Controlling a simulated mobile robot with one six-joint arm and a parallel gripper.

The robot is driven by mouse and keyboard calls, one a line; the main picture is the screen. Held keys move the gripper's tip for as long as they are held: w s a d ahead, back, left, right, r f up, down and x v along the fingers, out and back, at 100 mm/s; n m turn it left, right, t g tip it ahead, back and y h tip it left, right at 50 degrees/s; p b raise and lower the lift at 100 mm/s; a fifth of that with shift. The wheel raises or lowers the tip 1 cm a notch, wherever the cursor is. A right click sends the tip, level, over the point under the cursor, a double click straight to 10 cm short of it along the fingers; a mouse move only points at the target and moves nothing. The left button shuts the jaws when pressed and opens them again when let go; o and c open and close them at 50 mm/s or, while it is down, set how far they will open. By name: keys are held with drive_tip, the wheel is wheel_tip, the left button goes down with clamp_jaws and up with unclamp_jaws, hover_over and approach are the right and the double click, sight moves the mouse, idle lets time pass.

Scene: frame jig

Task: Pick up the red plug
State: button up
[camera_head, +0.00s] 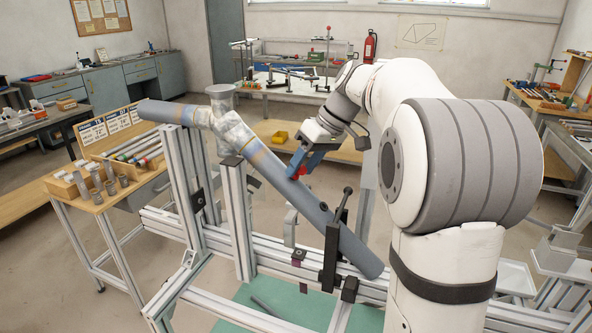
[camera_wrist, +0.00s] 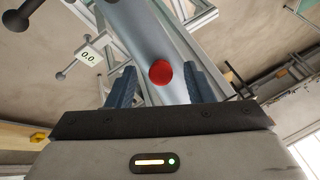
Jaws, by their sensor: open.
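The red plug (camera_wrist: 160,72) shows in the wrist view as a round red shape against the grey tube (camera_wrist: 130,30), between my gripper's two blue fingers. My gripper (camera_wrist: 157,88) is open, with one finger on each side of the plug and a visible gap to each. In the head view my gripper (camera_head: 297,166) is at the upper side of the sloping grey tube (camera_head: 318,212). A bit of red from the plug (camera_head: 302,172) shows beside the fingers there. I cannot tell whether the plug sits in the tube or only in front of it.
An aluminium frame jig (camera_head: 238,215) holds the tube, with a black clamp (camera_head: 331,250) near its lower end. A side table (camera_head: 97,205) with grey fittings stands at the left. A yellow bin (camera_head: 280,137) is on a low shelf behind.

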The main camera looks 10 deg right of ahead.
drive_tip(key=shift+a+f, duration=0.25)
drive_tip(key=shift+f, duration=0.1)
drive_tip(key=shift+c, duration=0.2)
clamp_jaws()
